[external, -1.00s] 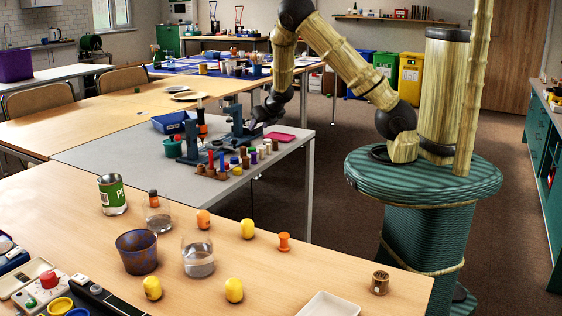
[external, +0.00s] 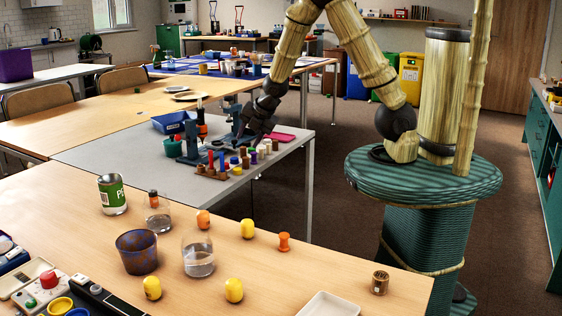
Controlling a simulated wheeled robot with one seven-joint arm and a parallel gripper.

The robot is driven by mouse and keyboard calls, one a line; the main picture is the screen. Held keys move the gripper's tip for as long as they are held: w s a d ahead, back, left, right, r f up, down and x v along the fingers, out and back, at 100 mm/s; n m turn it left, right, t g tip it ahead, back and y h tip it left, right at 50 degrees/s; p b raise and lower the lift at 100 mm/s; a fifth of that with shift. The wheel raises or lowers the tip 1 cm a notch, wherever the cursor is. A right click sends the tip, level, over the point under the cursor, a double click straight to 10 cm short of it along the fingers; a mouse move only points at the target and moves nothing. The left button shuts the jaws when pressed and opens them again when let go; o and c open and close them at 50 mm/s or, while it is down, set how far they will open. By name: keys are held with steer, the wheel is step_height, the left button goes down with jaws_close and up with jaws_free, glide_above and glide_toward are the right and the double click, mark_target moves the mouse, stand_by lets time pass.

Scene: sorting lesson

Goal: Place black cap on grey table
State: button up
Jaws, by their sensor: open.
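The grey table (external: 115,157) stands in the middle of the view, between wooden tables. My gripper (external: 243,141) is low over its right part, just behind a rack of coloured pegs and cylinders (external: 228,165). It is open; its fingers are small, dark and hard to separate from the dark blue-grey stands around them. I cannot pick out the black cap for certain; nothing clearly shows in the jaws. A small orange piece with a black top (external: 153,195) shows at the clear glass on the front wooden table.
A blue bin (external: 172,122), a green cup (external: 172,147) and a pink pad (external: 281,136) share the grey table with the stands. The front wooden table (external: 330,272) holds glasses, a can and several yellow and orange pieces. The grey table's left part is bare.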

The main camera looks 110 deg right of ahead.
steer(key=s+a+r+m+y, duration=0.1)
steer(key=a+m, duration=0.3)
steer(key=a, duration=0.5)
steer(key=s+a+r+m+y, duration=0.2)
steer(key=s+a+m, duration=0.1)
steer(key=a, duration=0.7)
steer(key=s+a+r+m+g+y, duration=0.1)
steer(key=s+a+r+m, duration=0.1)
steer(key=a+m, duration=0.3)
steer(key=a, duration=0.4)
steer(key=shift+a+r+y, duration=0.3)
steer(key=shift+y, duration=0.1)
